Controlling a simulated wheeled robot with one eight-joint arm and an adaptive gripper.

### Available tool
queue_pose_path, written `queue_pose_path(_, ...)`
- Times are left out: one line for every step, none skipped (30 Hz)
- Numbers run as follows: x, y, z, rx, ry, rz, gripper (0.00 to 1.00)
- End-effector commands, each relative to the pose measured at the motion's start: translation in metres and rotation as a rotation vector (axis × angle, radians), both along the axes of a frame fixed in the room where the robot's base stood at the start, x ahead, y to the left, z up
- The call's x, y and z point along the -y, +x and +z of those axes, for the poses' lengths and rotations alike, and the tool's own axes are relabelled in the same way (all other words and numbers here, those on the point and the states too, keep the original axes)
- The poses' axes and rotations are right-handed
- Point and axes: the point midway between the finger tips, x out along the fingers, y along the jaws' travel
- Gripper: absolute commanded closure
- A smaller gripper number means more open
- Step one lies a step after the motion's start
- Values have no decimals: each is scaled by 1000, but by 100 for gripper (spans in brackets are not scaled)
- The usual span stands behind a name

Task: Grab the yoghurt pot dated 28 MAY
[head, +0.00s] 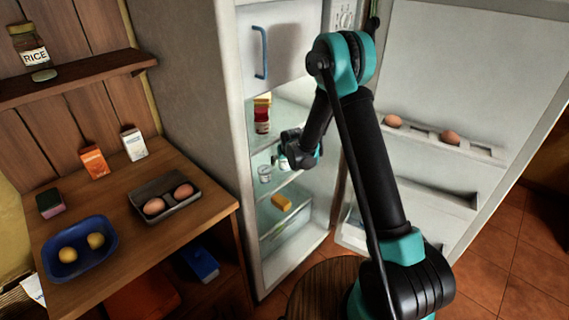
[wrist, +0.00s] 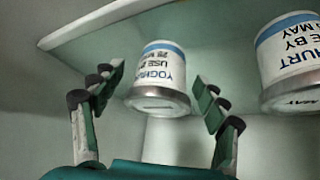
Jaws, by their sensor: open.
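Two white-and-blue yoghurt pots with silvery lids appear inverted in the wrist view. One yoghurt pot (wrist: 163,70) is in the middle, framed between my fingers; its label reads YOGHURT, USE BY and a MAY date, whose day is too small to read surely. The other yoghurt pot (wrist: 290,58) is at the right edge, outside my fingers, its MAY date partly cut off. My gripper (wrist: 158,86) is open, a finger on either side of the middle pot, with no clear contact. In the head view my gripper (head: 300,152) reaches into the fridge, near a small pot (head: 265,175).
The open fridge door (head: 455,80) stands right of my arm, with eggs on its rack. Shelves and the fridge's side wall (head: 195,80) bound the space. A yellow block (head: 281,202) lies below, a red-labelled jar (head: 262,122) above. A wooden counter (head: 190,220) is at left.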

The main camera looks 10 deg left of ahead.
Motion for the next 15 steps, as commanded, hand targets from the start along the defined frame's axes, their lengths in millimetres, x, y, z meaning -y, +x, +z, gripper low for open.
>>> queue_pose_path(0, 0, 0, 0, 0, 0, 26)
queue_pose_path(0, 0, 0, 0, 0, 0, 26)
queue_pose_path(0, 0, 0, 0, 0, 0, 26)
queue_pose_path(0, 0, 0, 0, 0, 0, 30)
queue_pose_path(0, 0, 0, 0, 0, 0, 34)
queue_pose_path(0, 0, 0, 0, 0, 0, 39)
queue_pose_path(0, 0, 0, 0, 0, 0, 43)
queue_pose_path(0, 0, 0, 0, 0, 0, 46)
queue_pose_path(0, 0, 0, 0, 0, 0, 51)
queue_pose_path(0, 0, 0, 0, 0, 0, 55)
queue_pose_path(0, 0, 0, 0, 0, 0, 59)
queue_pose_path(0, 0, 0, 0, 0, 0, 64)
queue_pose_path(0, 0, 0, 0, 0, 0, 67)
queue_pose_path(0, 0, 0, 0, 0, 0, 71)
queue_pose_path(0, 0, 0, 0, 0, 0, 76)
